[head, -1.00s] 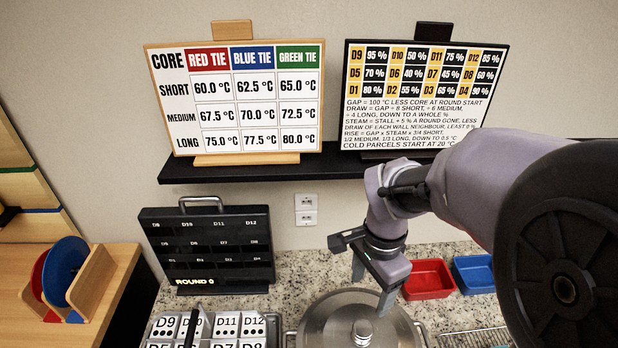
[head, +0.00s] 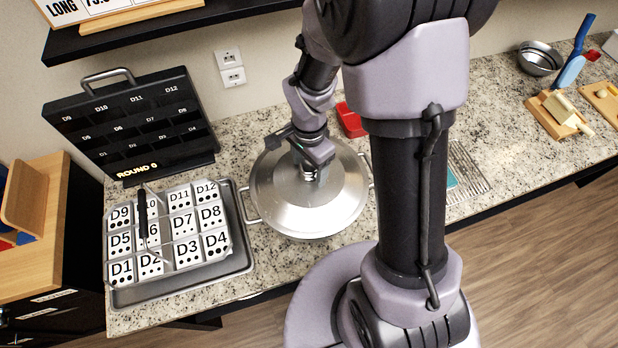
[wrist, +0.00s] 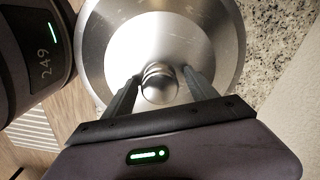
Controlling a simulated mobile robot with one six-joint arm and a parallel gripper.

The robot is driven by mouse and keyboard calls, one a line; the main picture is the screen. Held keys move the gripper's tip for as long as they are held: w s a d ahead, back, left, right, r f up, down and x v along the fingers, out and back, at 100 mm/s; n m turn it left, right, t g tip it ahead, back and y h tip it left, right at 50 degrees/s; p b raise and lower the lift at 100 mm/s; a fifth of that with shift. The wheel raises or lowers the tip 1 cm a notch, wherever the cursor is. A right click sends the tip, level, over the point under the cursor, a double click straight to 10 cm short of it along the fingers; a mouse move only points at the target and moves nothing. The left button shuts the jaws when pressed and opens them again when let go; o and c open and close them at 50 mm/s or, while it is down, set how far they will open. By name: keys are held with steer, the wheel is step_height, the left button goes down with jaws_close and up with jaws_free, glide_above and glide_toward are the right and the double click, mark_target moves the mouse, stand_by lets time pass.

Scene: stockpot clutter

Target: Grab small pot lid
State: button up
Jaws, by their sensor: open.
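A round steel pot lid (head: 300,213) with a central knob lies on a pot with side handles on the counter. It is the only lid I can make out. In the wrist view the lid (wrist: 115,30) fills the upper middle, and its rounded shiny knob (wrist: 160,88) sits in front of my gripper. My gripper (wrist: 161,76) is open, one finger on each side of the knob, with a small gap showing at the right finger. In the head view my gripper (head: 306,170) is over the lid's middle and partly hides the knob.
A tray (head: 247,262) of labelled D1–D12 blocks stands left of the pot. A black panel (head: 130,125) reading "ROUND 0" is behind it. A red bin (head: 350,120) is behind the pot, and a wire rack (head: 470,172) lies to the right, partly behind my arm.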

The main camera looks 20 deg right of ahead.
steer(key=shift+r, duration=0.1)
jaws_close()
stand_by(0.3)
